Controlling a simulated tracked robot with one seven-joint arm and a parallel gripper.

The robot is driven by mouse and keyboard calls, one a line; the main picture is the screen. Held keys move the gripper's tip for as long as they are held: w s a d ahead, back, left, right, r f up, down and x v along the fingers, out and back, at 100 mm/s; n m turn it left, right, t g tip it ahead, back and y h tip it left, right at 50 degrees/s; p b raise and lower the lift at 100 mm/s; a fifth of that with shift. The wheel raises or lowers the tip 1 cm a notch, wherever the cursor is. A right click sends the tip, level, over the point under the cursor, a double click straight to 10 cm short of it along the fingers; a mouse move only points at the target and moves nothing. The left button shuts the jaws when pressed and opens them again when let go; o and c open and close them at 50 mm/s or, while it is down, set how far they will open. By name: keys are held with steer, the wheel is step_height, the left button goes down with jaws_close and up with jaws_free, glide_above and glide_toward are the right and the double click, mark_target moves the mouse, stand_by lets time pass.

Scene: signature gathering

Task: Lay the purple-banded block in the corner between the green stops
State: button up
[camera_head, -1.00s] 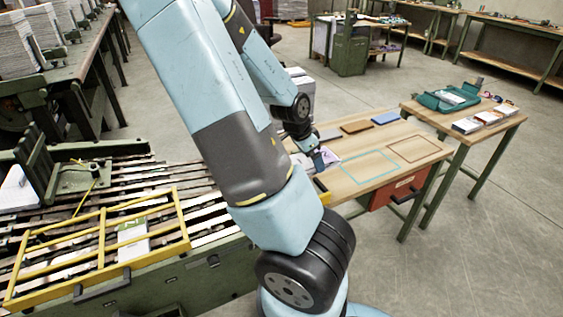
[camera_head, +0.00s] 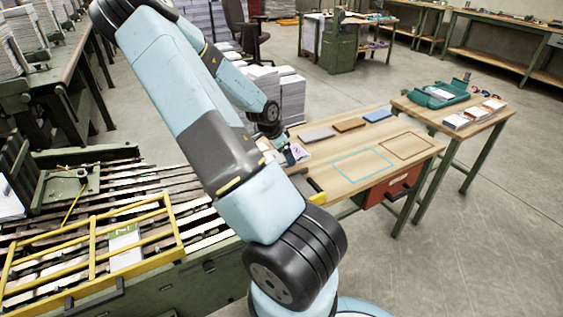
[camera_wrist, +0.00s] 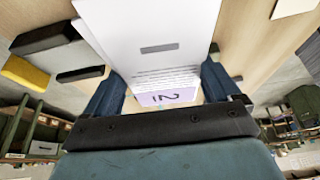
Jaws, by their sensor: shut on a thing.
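The white block (camera_wrist: 160,72) with a purple band (camera_wrist: 166,97) marked "21" is between the two fingers of my gripper (camera_wrist: 160,90) in the wrist view. My gripper is shut on it. In the head view my gripper (camera_head: 287,154) holds the block (camera_head: 300,152) at the left end of the wooden table (camera_head: 335,180). I cannot tell whether the block touches the tabletop. I cannot make out the green stops in either view.
A teal outline (camera_head: 363,165) and a brown outline (camera_head: 407,146) mark the tabletop. Grey (camera_head: 317,134), brown (camera_head: 349,125) and blue (camera_head: 377,116) pieces lie along its back. A yellow-and-black piece (camera_head: 317,194) sits at the front left edge. The slatted bed (camera_head: 150,215) lies left.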

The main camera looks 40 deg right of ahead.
steer(key=shift+w+d+f, duration=0.2)
steer(key=shift+w+f, duration=0.15)
steer(key=shift+f, duration=0.15)
steer(key=shift+w+d+f, duration=0.15)
steer(key=shift+w+f, duration=0.2)
steer(key=shift+f, duration=0.15)
steer(key=shift+w+f, duration=0.1)
steer(key=shift+f, duration=1.45)
steer(key=o, duration=0.9)
steer(key=shift+o, duration=0.2)
